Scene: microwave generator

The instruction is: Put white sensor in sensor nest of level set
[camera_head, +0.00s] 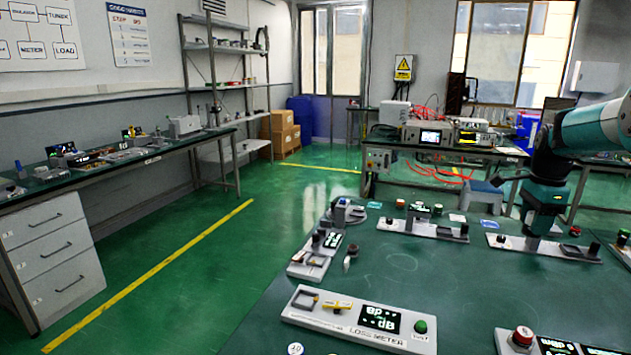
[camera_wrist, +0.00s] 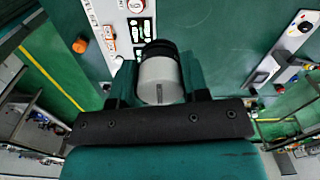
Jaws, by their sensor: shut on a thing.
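In the wrist view my gripper (camera_wrist: 160,85) is shut on a white sensor (camera_wrist: 160,78), a pale cylinder with a black band at its far end. A grey-white panel with small lit displays (camera_wrist: 134,40) and an orange knob lies just beyond it. In the head view my gripper (camera_head: 541,222) points down over a long light panel (camera_head: 515,243) at the right of the green table. The sensor is hard to make out there. No label reading level set is legible, and I cannot pick out the sensor nest.
A panel marked LOSS METER (camera_head: 370,338) lies at the table's front. Another with a red button (camera_head: 522,336) is at the front right. A panel with displays (camera_head: 410,228) stands left of my gripper. The table's middle (camera_head: 440,275) is clear.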

